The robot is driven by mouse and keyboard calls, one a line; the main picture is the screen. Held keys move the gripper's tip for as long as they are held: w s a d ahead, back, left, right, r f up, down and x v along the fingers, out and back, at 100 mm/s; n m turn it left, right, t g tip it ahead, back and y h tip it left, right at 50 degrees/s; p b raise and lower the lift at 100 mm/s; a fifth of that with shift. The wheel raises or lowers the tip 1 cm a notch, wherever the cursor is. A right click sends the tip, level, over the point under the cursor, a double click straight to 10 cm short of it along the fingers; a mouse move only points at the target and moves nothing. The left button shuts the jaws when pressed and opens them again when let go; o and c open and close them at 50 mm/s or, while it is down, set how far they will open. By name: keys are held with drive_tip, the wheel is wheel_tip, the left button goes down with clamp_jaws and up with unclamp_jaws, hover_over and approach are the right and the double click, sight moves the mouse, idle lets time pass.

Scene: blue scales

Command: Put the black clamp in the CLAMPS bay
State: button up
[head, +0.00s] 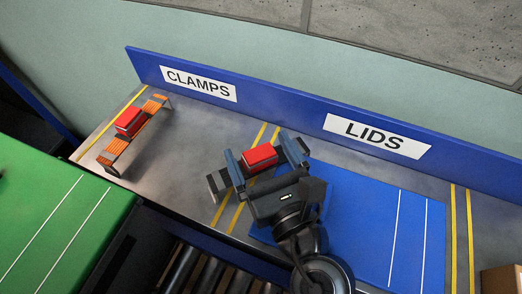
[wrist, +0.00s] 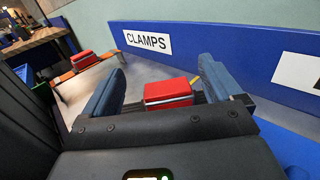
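The black clamp shows as a red block (head: 259,156) on a dark bar, whose left end (head: 217,186) sticks out past my gripper. My gripper (head: 264,160) is over it, one blue finger on each side of the red block. The wrist view shows the block (wrist: 168,92) between the fingers with a gap on both sides, so the gripper looks open. Much of the bar is hidden by the fingers and palm. The clamp lies across the double yellow line right of the CLAMPS bay (head: 190,140). I cannot tell its exact height over the surface.
An orange clamp with a red block (head: 128,122) stands at the left of the CLAMPS bay, with bare grey surface to its right. A blue wall (head: 280,107) with CLAMPS and LIDS signs runs behind. A blue mat (head: 360,215) lies right, a green surface (head: 50,215) left.

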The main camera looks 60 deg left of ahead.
drive_tip(key=shift+r, duration=0.1)
drive_tip(key=shift+r+p, duration=0.3)
drive_tip(key=d, duration=0.4)
drive_tip(key=d+b, duration=0.1)
drive_tip(key=d, duration=0.3)
drive_tip(key=s+d+b, duration=0.1)
drive_tip(key=d, duration=0.3)
drive_tip(key=shift+f, duration=0.15)
